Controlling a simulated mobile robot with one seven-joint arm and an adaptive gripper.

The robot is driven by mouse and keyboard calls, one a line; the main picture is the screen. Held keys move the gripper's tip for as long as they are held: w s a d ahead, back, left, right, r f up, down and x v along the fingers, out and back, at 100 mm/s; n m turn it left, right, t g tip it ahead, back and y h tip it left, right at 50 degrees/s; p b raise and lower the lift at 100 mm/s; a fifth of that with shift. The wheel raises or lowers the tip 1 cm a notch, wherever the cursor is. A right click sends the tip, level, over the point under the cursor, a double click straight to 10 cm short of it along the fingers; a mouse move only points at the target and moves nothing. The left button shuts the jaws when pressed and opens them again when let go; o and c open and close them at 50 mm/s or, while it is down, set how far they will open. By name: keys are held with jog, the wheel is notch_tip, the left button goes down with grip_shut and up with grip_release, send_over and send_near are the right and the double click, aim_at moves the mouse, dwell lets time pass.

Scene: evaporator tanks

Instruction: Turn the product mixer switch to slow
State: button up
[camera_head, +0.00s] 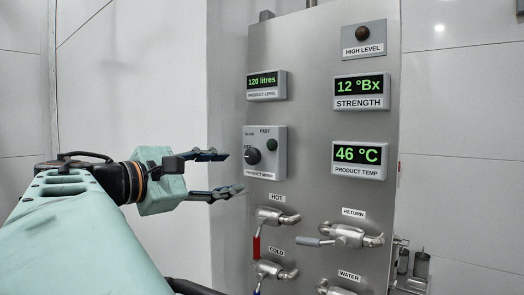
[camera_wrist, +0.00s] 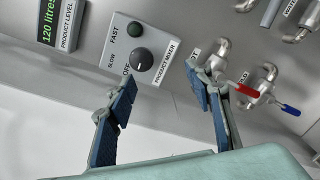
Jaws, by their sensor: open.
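The product mixer switch is a black rotary knob (camera_head: 253,156) on a grey box (camera_head: 278,166) labelled PRODUCT MIXER, fixed to the steel panel. The knob also shows in the wrist view (camera_wrist: 140,61), beside the labels OFF, SLOW and FAST. Its pointer seems to face OFF, but it is small. A dark green round button or lamp (camera_wrist: 135,29) sits on the same box. My gripper (camera_head: 233,172) is open and empty, to the left of the box in the head view. In the wrist view the fingers (camera_wrist: 162,80) are spread below the box, apart from the knob.
The steel panel (camera_head: 310,125) also carries displays for product level (camera_head: 266,86), strength (camera_head: 361,92) and temperature (camera_head: 360,158). Below the mixer box are the HOT valve (camera_head: 278,218) with a red handle, the COLD valve (camera_head: 275,270) and the RETURN valve (camera_head: 350,235).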

aim_at(250, 157)
jog(key=shift+m+t, duration=0.3)
jog(key=shift+t, duration=0.1)
jog(key=w+d, duration=0.1)
jog(key=w, duration=0.1)
jog(key=w+d+r+p, duration=0.1)
jog(key=w+d, duration=0.1)
jog(key=w, duration=0.1)
jog(key=w+d+r+p, duration=0.1)
jog(key=w, duration=0.1)
jog(key=shift+w+d, duration=0.2)
jog(key=shift+w, duration=0.2)
jog(key=shift+c, duration=0.3)
jog(key=c, duration=1.1)
